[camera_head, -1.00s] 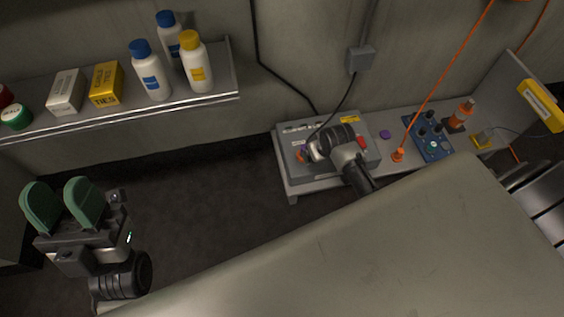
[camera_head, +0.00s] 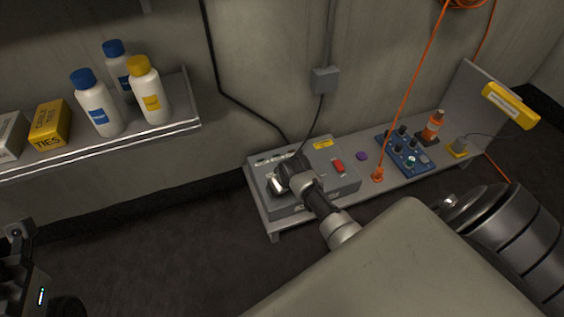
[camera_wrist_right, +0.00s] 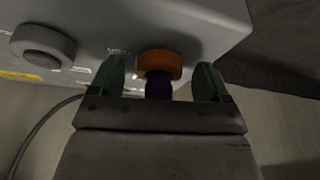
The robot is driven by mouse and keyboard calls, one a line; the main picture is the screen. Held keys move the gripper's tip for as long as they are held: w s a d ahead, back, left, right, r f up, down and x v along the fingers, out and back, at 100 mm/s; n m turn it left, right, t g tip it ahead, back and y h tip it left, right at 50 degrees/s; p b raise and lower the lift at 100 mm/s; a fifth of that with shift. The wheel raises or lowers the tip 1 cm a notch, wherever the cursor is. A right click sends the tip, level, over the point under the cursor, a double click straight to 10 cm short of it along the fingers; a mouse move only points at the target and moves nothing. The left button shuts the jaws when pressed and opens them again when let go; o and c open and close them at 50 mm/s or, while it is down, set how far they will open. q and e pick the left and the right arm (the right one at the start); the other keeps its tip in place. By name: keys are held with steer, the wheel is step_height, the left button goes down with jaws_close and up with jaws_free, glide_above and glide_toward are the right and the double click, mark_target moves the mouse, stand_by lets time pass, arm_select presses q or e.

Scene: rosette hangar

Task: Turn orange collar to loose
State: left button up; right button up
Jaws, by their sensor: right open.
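The orange collar (camera_wrist_right: 160,63) shows in the right wrist view on the face of the grey box (camera_wrist_right: 200,18), with a dark purple part (camera_wrist_right: 158,88) against it. My right gripper (camera_wrist_right: 159,80) is open. Its green fingers stand on either side of the collar, apart from it. In the head view my right gripper (camera_head: 280,182) is over the left part of the grey box (camera_head: 345,188) and hides the collar. The body of my left gripper (camera_head: 18,245) is cut off at the left edge; its fingers are out of frame.
The box has a red switch (camera_head: 337,166); a grey knob (camera_wrist_right: 43,46) stands beside the collar. On the bench (camera_head: 392,180) are a purple piece (camera_head: 361,156), an orange cable plug (camera_head: 377,175), a blue knob panel (camera_head: 405,153) and an orange-and-white item (camera_head: 433,127). A shelf (camera_head: 150,139) holds bottles.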

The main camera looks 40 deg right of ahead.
steer(key=shift+f, duration=0.1)
steer(key=c, duration=0.9)
steer(key=shift+c, duration=0.2)
